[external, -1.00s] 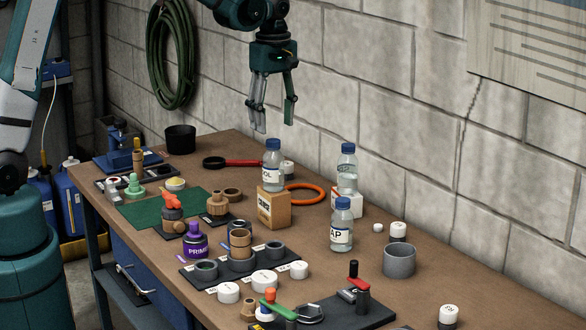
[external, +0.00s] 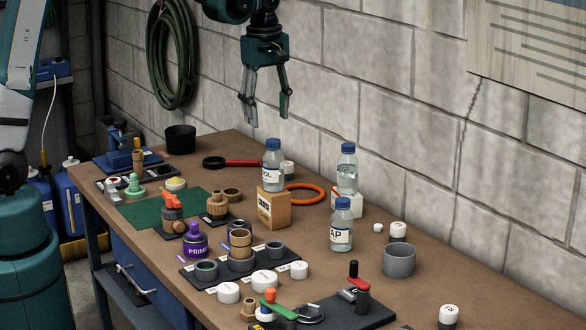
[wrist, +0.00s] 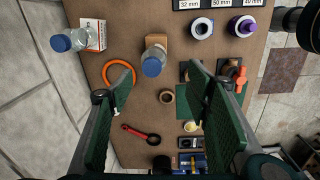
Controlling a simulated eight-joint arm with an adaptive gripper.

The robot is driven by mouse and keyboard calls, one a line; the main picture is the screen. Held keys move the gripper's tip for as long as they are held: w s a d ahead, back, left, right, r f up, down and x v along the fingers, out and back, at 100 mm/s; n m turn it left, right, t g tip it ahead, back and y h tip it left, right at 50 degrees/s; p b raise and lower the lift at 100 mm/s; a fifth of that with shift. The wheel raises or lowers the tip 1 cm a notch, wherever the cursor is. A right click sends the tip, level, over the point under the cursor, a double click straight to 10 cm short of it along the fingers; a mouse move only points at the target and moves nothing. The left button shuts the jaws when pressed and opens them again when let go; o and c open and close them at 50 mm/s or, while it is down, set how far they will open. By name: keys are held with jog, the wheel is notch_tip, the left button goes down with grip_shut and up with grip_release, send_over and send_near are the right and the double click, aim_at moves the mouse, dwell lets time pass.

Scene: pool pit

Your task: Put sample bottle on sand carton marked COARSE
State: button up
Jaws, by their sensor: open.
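The sand carton marked COARSE (external: 273,210) is a small tan box on the bench. A clear bottle with a blue cap (external: 272,165), its label partly readable as "OL", appears to stand upright on its top. In the wrist view this bottle (wrist: 153,62) overlaps the carton (wrist: 158,42). My gripper (external: 266,120) is open and empty above the bottle, clear of it; its spread fingers also show in the wrist view (wrist: 160,84). A bottle labelled "AP" (external: 341,225) stands on the bench. Another blue-capped bottle (external: 347,170) appears to stand on a white carton (external: 349,203).
An orange ring (external: 305,193) lies behind the carton. A black-and-red tool (external: 232,162) lies at the back left. A dark rack of grey rings (external: 238,266), a purple-capped bottle (external: 195,241) and a grey cup (external: 399,261) stand nearby. A block wall closes the back.

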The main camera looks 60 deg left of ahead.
jog(key=s+d+r+m+t, duration=0.2)
jog(key=s+r+m, duration=0.35)
jog(key=s, duration=0.55)
jog(key=s+d+r+m+t, duration=0.25)
jog(key=s+r+m, duration=0.3)
jog(key=s, duration=0.65)
jog(key=s+f+m+t, duration=0.2)
jog(key=s+m, duration=0.3)
jog(key=s, duration=0.4)
jog(key=shift+s+f+m, duration=0.2)
jog(key=shift+f+m, duration=0.2)
jog(key=shift+f, duration=0.2)
